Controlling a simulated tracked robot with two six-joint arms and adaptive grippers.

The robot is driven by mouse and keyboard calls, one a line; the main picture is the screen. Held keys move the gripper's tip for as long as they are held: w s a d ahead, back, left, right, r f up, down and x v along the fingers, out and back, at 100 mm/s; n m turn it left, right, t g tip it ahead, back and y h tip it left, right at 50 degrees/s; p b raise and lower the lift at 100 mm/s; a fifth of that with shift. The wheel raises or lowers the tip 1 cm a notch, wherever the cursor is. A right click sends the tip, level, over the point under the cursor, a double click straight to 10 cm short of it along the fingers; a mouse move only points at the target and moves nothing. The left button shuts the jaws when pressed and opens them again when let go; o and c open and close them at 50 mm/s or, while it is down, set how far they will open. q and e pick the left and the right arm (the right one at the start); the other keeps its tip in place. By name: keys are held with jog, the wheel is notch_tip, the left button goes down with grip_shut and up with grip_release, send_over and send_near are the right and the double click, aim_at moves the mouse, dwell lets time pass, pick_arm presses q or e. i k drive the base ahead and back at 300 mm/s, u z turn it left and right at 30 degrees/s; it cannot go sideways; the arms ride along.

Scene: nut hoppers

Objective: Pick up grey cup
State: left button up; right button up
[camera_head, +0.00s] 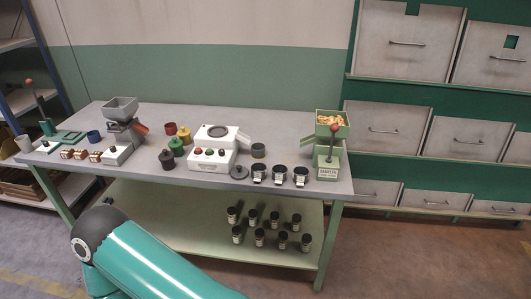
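A small dark grey cup (258,150) stands on the workbench, just right of a white machine with coloured buttons (212,158). A paler, light grey cup (24,143) stands at the bench's far left end. I cannot tell from the view alone which one is the task's grey cup. Both look upright and nothing touches them. Neither of my grippers is in view; only a teal arm link of mine with a dark joint shows at the bottom left, in front of the bench.
More jars stand on the lower shelf (170,205). Drawers (390,128) fill the right.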

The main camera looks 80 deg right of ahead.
aim_at(258, 148)
jog(key=u, duration=0.4)
jog(key=i, duration=0.15)
jog(key=z, duration=2.55)
jog(key=i, duration=0.9)
jog(key=u, duration=0.2)
jog(key=k, duration=0.75)
jog(key=z, duration=0.2)
jog(key=i, duration=0.8)
jog(key=u, duration=0.1)
